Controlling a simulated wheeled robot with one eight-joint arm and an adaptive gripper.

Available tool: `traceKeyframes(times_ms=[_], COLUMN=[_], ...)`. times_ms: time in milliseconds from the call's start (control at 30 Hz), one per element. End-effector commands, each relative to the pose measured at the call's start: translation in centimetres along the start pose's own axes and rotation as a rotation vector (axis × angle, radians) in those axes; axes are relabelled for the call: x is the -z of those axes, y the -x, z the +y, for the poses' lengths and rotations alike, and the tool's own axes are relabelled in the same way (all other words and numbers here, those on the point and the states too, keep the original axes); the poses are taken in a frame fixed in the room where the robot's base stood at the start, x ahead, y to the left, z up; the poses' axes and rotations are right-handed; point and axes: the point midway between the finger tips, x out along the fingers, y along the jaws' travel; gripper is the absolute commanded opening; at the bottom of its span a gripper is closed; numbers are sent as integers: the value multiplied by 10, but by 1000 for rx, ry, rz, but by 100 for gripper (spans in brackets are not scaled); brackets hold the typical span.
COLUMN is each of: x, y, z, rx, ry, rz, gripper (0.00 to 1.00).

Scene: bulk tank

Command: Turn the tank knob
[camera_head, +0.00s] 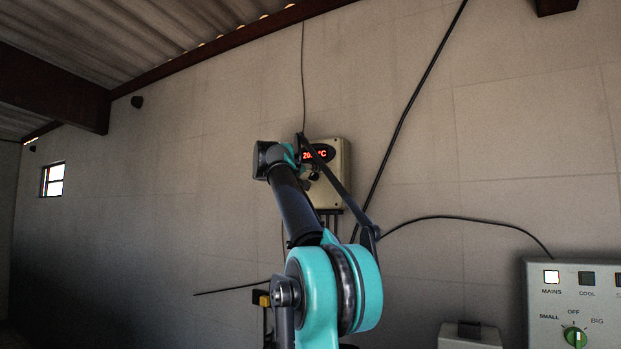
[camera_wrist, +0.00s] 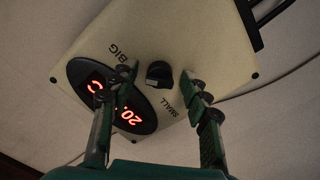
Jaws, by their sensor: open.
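The tank control box (camera_head: 333,192) is a cream box on the back wall with a red lit display (camera_head: 314,155). In the wrist view, its panel (camera_wrist: 190,35) is tilted in the picture, with the lit display (camera_wrist: 128,115) at lower left. A black round knob (camera_wrist: 159,74) with a pale pointer mark sits between the labels BIG and SMALL. My gripper (camera_wrist: 160,80) is open, with one finger on each side of the knob. Clear gaps show between fingers and knob; depth to it is hard to tell. In the head view my arm hides part of the box.
A second panel (camera_head: 574,293) at lower right has lit and dark buttons and a green knob (camera_head: 574,337) marked SMALL, OFF, BIG. Black cables (camera_head: 408,108) run along the wall around the box. A grey box (camera_head: 470,336) stands at the bottom right.

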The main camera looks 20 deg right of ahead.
Motion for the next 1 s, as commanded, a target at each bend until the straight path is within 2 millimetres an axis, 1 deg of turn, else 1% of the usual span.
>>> traceKeyframes(times_ms=[167, 267, 500, 567, 833, 1000], x=[0, 0, 0, 0, 0, 0], y=[0, 0, 0, 0, 0, 1], z=[0, 0, 0, 0, 0, 0], rx=[0, 0, 0, 0, 0, 0], ry=[0, 0, 0, 0, 23, 93], rz=[0, 0, 0, 0, 0, 0], gripper=[47, 36, 6, 0, 0, 0])
